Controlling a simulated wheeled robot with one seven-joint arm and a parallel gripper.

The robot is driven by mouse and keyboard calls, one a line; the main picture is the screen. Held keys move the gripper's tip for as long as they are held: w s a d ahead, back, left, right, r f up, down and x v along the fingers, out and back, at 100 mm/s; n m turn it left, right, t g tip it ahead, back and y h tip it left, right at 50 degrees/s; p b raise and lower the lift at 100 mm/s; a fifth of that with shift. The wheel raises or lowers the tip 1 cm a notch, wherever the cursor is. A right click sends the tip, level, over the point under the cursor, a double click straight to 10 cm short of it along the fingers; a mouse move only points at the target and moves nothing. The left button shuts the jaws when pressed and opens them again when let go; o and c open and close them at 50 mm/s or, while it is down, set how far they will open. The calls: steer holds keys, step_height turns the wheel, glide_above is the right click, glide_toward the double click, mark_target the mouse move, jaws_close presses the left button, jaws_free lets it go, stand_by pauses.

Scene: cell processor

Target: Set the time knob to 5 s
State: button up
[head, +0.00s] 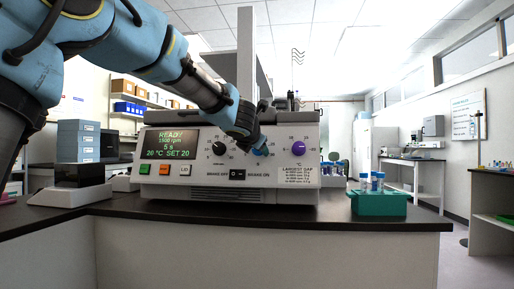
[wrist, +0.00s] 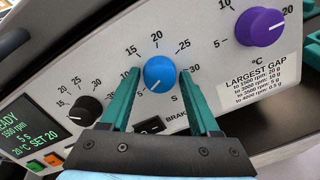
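The blue time knob (wrist: 160,73) sits on the front panel of the cell processor (head: 220,190), in a dial marked in seconds. Its white mark points down and left, towards the low end of the scale. The processor's display (head: 168,145) reads READY, 1500 rpm, 5 s, 20 °C SET 20. My gripper (wrist: 158,75) is open, with one teal finger on each side of the blue knob and a small gap visible on both sides. The left finger covers part of the scale near its low end. In the head view, my arm partly hides the knob.
A black rpm knob (wrist: 84,110) is left of the blue knob, and a purple °C knob (wrist: 259,27) is to its right. A black brake switch (head: 237,174) is below. A teal tube rack (head: 378,203) stands right of the processor on the dark bench.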

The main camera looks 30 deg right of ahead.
steer(key=shift+o, duration=1)
steer(key=shift+r, duration=0.1)
steer(key=shift+s, duration=0.1)
steer(key=v, duration=1)
steer(key=shift+s+a+p, duration=0.2)
steer(key=shift+a+p, duration=0.1)
steer(key=shift+p, duration=0.05)
steer(key=shift+r, duration=0.1)
